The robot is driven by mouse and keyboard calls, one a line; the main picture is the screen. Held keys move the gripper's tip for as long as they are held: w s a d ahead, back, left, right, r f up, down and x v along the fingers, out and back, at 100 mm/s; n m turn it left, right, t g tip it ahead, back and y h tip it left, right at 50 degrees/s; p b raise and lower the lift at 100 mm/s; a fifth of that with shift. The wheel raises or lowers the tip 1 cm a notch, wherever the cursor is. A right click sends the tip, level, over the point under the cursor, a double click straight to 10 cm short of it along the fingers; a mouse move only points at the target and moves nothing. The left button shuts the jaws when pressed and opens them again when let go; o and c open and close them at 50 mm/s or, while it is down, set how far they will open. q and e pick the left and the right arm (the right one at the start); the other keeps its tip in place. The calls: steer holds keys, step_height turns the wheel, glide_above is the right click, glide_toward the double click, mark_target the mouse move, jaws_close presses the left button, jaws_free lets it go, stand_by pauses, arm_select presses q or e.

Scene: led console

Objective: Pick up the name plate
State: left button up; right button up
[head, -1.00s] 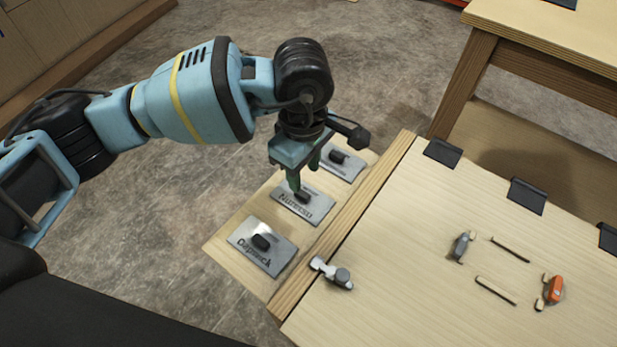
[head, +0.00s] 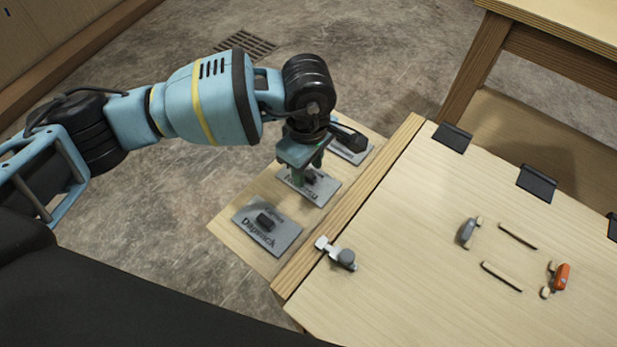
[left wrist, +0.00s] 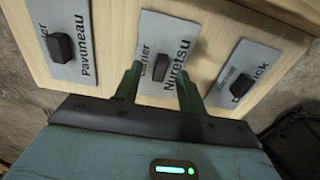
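Three grey name plates with black knobs lie in a row on a wooden ledge. The middle one, "Nuretsu" (head: 325,192), is partly hidden by my left gripper (head: 307,176). The "Dapweck" plate (head: 282,236) is nearer, and the third plate (head: 357,155) is farther away. In the left wrist view, the open fingers of my left gripper (left wrist: 160,90) stand either side of the knob of the Nuretsu plate (left wrist: 178,32), with gaps between. The Pavuneau plate (left wrist: 80,20) is left and the Dapweck plate (left wrist: 262,58) right. My right gripper is out of view.
A wooden strip (head: 350,209) separates the ledge from a slanted wooden panel (head: 410,260). The panel carries a metal latch (head: 337,253), a grey part (head: 467,232), an orange part (head: 561,277) and black clips (head: 537,183). A wooden table (head: 570,28) stands behind.

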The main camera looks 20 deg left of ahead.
mark_target(308, 174)
arm_select(q)
steer(key=shift+f, duration=0.6)
steer(key=shift+c, duration=0.3)
jaws_close()
steer(key=shift+r, duration=0.1)
step_height(308, 174, up, 10)
steer(key=p, duration=0.1)
